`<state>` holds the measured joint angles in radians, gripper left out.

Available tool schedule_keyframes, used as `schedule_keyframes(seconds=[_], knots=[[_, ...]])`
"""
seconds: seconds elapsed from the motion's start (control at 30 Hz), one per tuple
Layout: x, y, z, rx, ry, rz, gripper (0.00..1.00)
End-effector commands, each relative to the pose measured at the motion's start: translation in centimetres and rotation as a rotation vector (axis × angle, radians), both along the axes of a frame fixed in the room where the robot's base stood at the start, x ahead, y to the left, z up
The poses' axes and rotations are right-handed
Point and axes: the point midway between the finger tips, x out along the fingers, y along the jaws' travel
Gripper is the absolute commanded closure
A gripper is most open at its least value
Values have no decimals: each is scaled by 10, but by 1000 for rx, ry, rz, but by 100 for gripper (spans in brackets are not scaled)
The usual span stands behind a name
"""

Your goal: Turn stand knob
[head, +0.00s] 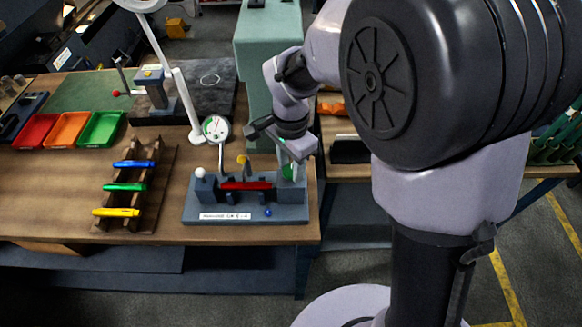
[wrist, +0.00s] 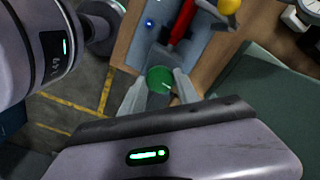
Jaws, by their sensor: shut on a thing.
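The stand (head: 290,213) is a blue-grey fixture near the front right of the wooden bench, with a red bar (head: 246,185) lying across its middle. The green knob (head: 288,173) is at its right end; it also shows in the wrist view (wrist: 160,79), with a small pale mark. My gripper (wrist: 159,88) reaches down over that end, its two fingers on opposite sides of the green knob, shut on it. In the head view the fingers partly hide the knob. A white knob (head: 200,172) tops the stand's left end.
A dial gauge (head: 216,128) and a yellow ball (head: 242,160) stand behind the red bar. To the left are a rack (head: 128,170) of coloured rods and red, orange and green trays (head: 101,129). A green-grey column (head: 262,70) rises behind.

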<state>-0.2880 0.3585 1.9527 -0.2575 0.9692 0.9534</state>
Motion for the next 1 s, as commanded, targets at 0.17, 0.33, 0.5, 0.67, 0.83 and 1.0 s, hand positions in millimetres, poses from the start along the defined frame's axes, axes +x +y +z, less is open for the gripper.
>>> schedule_keyframes(seconds=[0.17, 0.33, 0.5, 0.67, 0.83, 1.0], knots=[[1, 0, 0, 2, -4, -82, 100], [1, 0, 1, 1, -3, -133, 100], [1, 0, 1, 1, -3, -155, 100], [1, 0, 1, 1, -3, -160, 100], [1, 0, 1, 1, -3, -159, 100], [1, 0, 1, 1, -3, -159, 45]])
